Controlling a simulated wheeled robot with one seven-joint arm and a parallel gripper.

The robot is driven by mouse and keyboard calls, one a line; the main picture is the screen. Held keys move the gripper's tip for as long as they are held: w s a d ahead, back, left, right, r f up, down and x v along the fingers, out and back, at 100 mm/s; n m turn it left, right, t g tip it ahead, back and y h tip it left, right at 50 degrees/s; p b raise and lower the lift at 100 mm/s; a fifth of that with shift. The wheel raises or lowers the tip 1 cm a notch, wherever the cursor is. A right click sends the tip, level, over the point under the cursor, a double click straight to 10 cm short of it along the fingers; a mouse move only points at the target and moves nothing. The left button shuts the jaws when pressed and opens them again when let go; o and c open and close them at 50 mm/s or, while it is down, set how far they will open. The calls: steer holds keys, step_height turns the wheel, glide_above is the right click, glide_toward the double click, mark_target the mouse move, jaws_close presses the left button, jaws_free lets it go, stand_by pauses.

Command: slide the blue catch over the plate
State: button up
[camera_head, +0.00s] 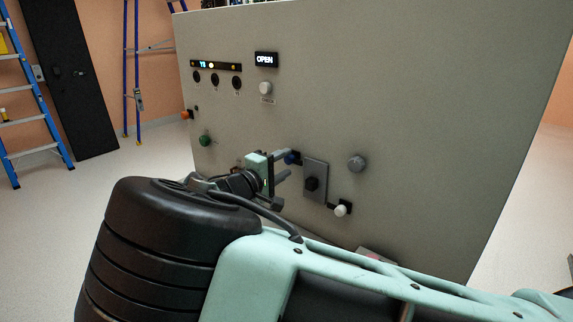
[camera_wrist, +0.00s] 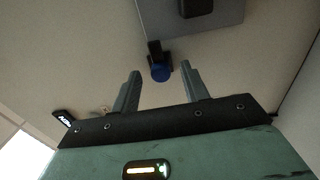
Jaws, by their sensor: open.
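The blue catch (camera_head: 292,158) is a small blue knob on a dark mount, on the upright grey panel at the plate's left edge. In the wrist view the blue catch (camera_wrist: 160,73) lies ahead, between the lines of my two fingers. The plate (camera_head: 315,172) is a grey rectangle with a black block at its middle. It also shows at the top of the wrist view (camera_wrist: 225,14). My gripper (camera_head: 283,167) is open, its fingers pointing at the panel near the catch. In the wrist view my gripper (camera_wrist: 160,80) has nothing between its fingers. I cannot tell whether a finger touches the catch.
The panel (camera_head: 400,80) also carries a grey round knob (camera_head: 357,162), a white knob (camera_head: 341,209) below right of the plate, a green knob (camera_head: 205,140) and a lit OPEN sign (camera_head: 266,60). Blue ladders (camera_head: 30,120) stand at the far left.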

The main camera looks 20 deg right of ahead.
steer(key=b+v, duration=0.2)
steer(key=v, duration=1.3)
steer(key=shift+s+a, duration=0.25)
steer(key=s+d+f+g+y, duration=0.6)
steer(key=s+d+f+g, duration=0.3)
steer(key=d, duration=0.1)
steer(key=s+a+r+y+p, duration=0.1)
steer(key=s+r+y, duration=0.3)
steer(key=s, duration=0.7)
steer(key=s+a+r+g+y+p, duration=0.1)
steer(key=s+r+y, duration=0.3)
steer(key=s, duration=0.6)
steer(key=shift+s+n+y, duration=0.4)
steer(key=shift+y, duration=0.4)
